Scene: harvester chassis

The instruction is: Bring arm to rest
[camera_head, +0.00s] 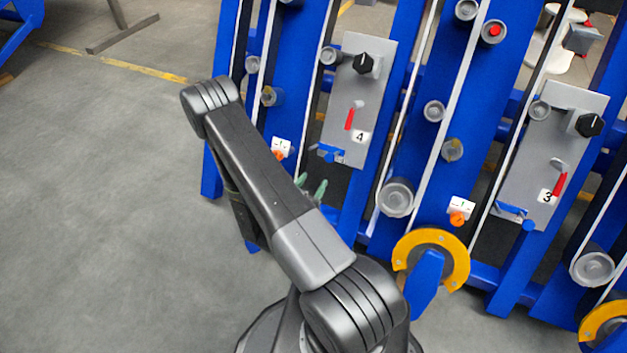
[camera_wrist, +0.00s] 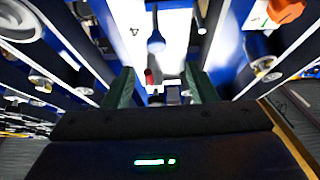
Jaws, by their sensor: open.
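My arm is folded in front of the blue harvester chassis (camera_head: 393,130) in the head view. My gripper (camera_head: 312,188) shows only as two green fingertips past the arm link, close to the lower part of the panel marked 4 (camera_head: 371,90). The rest of the gripper is hidden behind my arm. In the wrist view, the two green fingers of my gripper (camera_wrist: 160,88) stand apart with nothing held between them.
A panel marked 3 (camera_head: 557,150) with a black knob (camera_head: 589,125) and red lever (camera_head: 560,184) is at the right. A yellow ring wheel (camera_head: 431,240) stands low, right of my arm. Orange knobs (camera_head: 456,218) stick out nearby. Open grey floor (camera_head: 100,200) lies to the left.

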